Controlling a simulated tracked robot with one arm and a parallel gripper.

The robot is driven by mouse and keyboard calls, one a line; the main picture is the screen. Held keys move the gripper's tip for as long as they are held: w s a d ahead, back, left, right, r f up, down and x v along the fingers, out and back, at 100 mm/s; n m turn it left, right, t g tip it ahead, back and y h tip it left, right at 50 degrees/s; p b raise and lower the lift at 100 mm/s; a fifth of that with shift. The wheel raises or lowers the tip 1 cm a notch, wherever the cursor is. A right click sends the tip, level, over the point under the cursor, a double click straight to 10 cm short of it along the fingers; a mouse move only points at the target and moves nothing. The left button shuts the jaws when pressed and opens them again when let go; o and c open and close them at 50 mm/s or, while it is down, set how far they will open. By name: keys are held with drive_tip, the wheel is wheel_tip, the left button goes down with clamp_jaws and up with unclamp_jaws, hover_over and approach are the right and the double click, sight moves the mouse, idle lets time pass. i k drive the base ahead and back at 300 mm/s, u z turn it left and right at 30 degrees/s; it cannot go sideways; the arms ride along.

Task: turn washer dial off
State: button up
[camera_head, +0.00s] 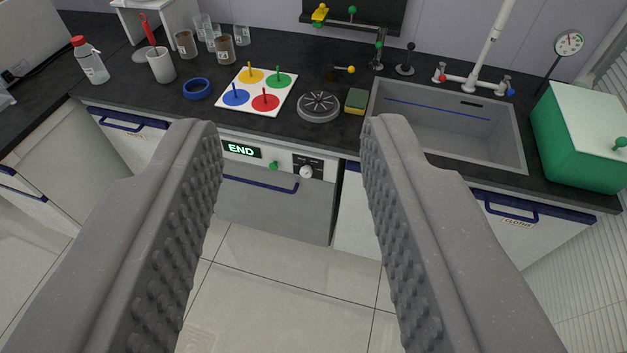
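The washer (270,205) is built in under the dark counter, with a grey door and a blue bar handle. Its display (241,150) reads "END" in green. The white round washer dial (306,172) sits on a dark panel at the right of the washer's front, with a green knob (273,166) to its left. The dial's exact pointing direction is too small to tell. My gripper (289,125) is open and empty, its two ridged grey fingers wide apart in the foreground. The dial shows between the fingers, farther away, and nothing touches it.
On the counter stand a board with coloured discs (257,91), a dark round disc (318,106), a sponge (356,101), a blue ring (197,88) and several cups. A sink (450,122) and a green box (580,138) are at the right. The tiled floor (285,290) ahead is clear.

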sight(307, 171)
drive_tip(key=z, duration=0.05)
drive_tip(key=i, duration=1)
drive_tip(key=u, duration=0.05)
